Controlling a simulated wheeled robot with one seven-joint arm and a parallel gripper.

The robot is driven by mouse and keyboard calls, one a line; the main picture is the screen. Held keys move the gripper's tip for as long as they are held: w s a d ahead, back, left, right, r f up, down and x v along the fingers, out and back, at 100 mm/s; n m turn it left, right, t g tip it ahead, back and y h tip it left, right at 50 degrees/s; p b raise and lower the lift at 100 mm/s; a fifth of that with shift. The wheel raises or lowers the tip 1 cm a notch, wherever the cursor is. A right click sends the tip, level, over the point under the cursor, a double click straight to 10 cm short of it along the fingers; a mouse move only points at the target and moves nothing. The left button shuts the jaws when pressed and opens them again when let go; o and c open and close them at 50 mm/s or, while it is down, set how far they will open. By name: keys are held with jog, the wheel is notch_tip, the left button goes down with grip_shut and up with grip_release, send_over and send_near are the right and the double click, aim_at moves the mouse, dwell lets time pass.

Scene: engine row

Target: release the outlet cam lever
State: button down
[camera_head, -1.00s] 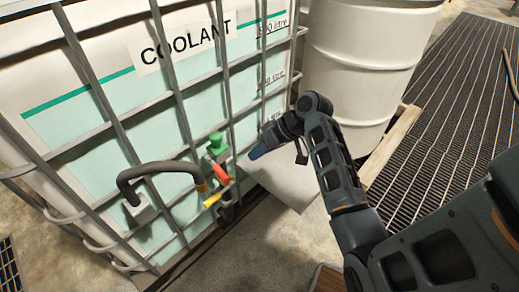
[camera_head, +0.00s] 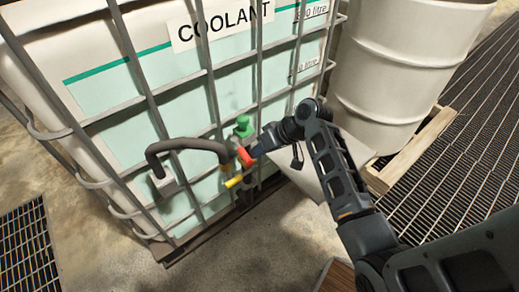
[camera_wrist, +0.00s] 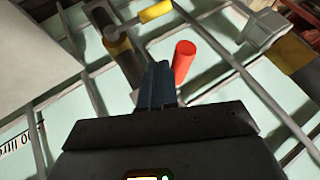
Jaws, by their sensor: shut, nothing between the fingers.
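The outlet valve sits low on the front of the caged coolant tank. It has a green cap (camera_head: 243,127), a red handle (camera_head: 245,157) and a yellow handle (camera_head: 233,182); which one is the cam lever is not marked. My gripper (camera_head: 256,151) is shut and empty, its tip right at the red handle. In the wrist view the closed fingertips (camera_wrist: 161,72) are just left of the red handle (camera_wrist: 183,62), with a small gap in the picture. The yellow handle (camera_wrist: 156,11) lies beyond them at the top. Contact cannot be told.
A dark hose (camera_head: 188,145) curves to the valve from the left. Cage bars (camera_head: 211,85) cross the coolant tank (camera_head: 110,95) around it. A white drum (camera_head: 400,75) stands on a wooden pallet (camera_head: 412,160) at the right. Bare floor lies in front.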

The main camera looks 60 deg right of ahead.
aim_at(245, 161)
jog(key=shift+a+m+h+p, duration=0.25)
jog(key=shift+m+h+p, duration=0.05)
jog(key=shift+m+p, duration=0.15)
jog(key=shift+a+r, duration=0.1)
jog(key=shift+a, duration=0.05)
jog(key=a+m+p, duration=0.1)
jog(key=m+h+p, duration=0.1)
jog(key=p, duration=0.1)
jog(key=a+m+h+p, duration=0.1)
jog(key=shift+w+a+r+t, duration=0.2)
jog(key=shift+w+a+t, duration=0.1)
jog(key=shift+t, duration=0.1)
jog(key=shift+w+a+f+m+h+p, duration=0.1)
jog(key=shift+w+a+m+h+p, duration=0.1)
jog(key=shift+a+m+h+p, duration=0.25)
jog(key=shift+w+a+m+h+p, duration=0.15)
jog(key=shift+m+h+p, duration=0.1)
jog(key=shift+m+p, duration=0.35)
jog(key=shift+w+a+f+p, duration=0.15)
jog(key=shift+w+a+p, duration=0.15)
jog(key=shift+p, duration=0.05)
jog(key=shift+a, duration=0.1)
